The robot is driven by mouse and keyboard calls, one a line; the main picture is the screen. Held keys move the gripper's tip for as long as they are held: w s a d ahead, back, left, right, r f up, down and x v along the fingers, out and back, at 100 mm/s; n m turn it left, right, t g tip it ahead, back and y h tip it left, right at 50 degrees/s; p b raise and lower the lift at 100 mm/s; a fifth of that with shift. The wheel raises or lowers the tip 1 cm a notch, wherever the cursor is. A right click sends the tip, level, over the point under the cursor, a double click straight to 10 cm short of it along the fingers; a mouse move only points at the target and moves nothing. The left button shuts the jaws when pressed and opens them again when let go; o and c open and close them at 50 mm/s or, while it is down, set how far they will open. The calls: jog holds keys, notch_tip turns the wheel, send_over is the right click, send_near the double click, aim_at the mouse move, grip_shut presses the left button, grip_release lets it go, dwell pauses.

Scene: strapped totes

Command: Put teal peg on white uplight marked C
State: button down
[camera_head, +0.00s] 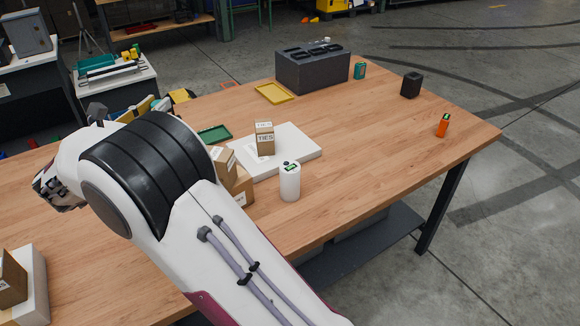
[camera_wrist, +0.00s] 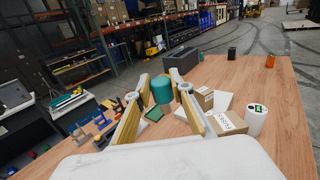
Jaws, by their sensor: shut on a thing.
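The teal peg (camera_wrist: 162,90) is a short rounded cylinder, held between the yellow-lined fingers of my gripper (camera_wrist: 163,84) in the wrist view. The gripper is shut on it and holds it up in front of the camera. A white cylinder (camera_head: 289,183) with a dark green patch on top stands upright on the table in the head view, beside cardboard boxes. It also shows right of the gripper in the wrist view (camera_wrist: 256,122). I cannot read a letter C on it. In the head view, my arm hides the peg, and I cannot make out the fingers.
Cardboard boxes (camera_head: 242,187) stand left of the white cylinder. A white slab (camera_head: 295,143) carries a box marked TIES (camera_head: 264,139). A dark grey slotted box (camera_head: 313,71), a yellow tray (camera_head: 274,93) and a green tray (camera_head: 214,134) lie farther back. The table's right part is mostly clear.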

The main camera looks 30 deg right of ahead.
jog(key=s+d+m+g+h, duration=0.1)
jog(key=s+d, duration=0.2)
jog(key=d, duration=0.6)
jog(key=s+d+m+g+h, duration=0.1)
jog(key=s+d, duration=0.2)
jog(key=d, duration=0.5)
jog(key=g, duration=0.2)
send_over(287, 170)
jog(key=f, duration=0.1)
jog(key=shift+m, duration=0.4)
jog(key=shift+f, duration=2.15)
notch_tip(287, 170, down, 6)
jog(key=shift+f, duration=0.15)
jog(key=shift+f, duration=1.85)
jog(key=shift+f, duration=0.15)
